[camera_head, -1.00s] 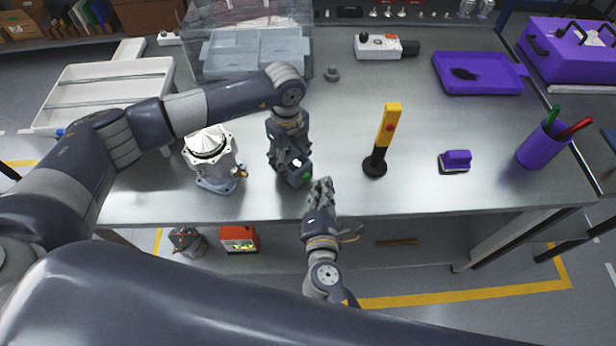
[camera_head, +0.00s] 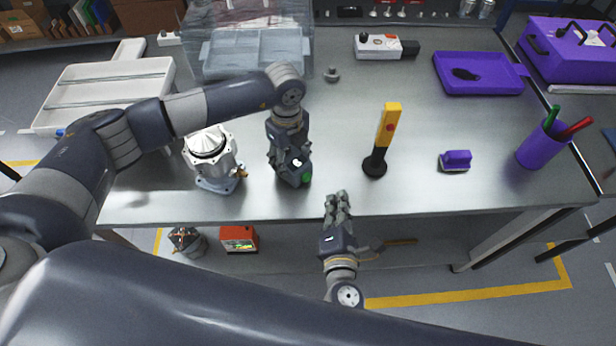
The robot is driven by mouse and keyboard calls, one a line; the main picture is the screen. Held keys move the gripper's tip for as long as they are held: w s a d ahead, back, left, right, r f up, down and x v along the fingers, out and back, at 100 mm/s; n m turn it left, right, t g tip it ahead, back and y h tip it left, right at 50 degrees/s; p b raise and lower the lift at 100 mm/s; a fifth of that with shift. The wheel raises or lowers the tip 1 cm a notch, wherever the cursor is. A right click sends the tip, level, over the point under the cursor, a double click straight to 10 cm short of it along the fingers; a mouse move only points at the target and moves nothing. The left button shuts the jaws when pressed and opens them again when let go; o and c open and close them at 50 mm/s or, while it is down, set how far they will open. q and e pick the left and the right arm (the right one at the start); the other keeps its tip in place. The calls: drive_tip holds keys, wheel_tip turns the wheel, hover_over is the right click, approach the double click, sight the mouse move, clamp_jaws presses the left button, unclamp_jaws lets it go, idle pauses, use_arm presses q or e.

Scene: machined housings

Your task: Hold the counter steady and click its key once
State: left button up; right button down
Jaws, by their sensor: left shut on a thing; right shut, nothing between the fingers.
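My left gripper (camera_head: 292,166) points down at the front middle of the table and is shut on the counter. The counter shows only as a small dark body with a green part (camera_head: 306,178) at the fingertips. The fingers hide most of it, and I cannot make out its key or display. My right gripper (camera_head: 338,199) is shut and empty at the table's front edge, to the right of the counter and apart from it.
A white and grey machined housing (camera_head: 212,160) stands left of the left gripper. A yellow post with a red button (camera_head: 388,128) stands to the right on a black base. A purple-handled brush (camera_head: 456,160), purple cup (camera_head: 541,147) and purple tray (camera_head: 478,88) are further right.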

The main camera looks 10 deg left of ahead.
use_arm(q)
drive_tip(key=o, duration=1.3)
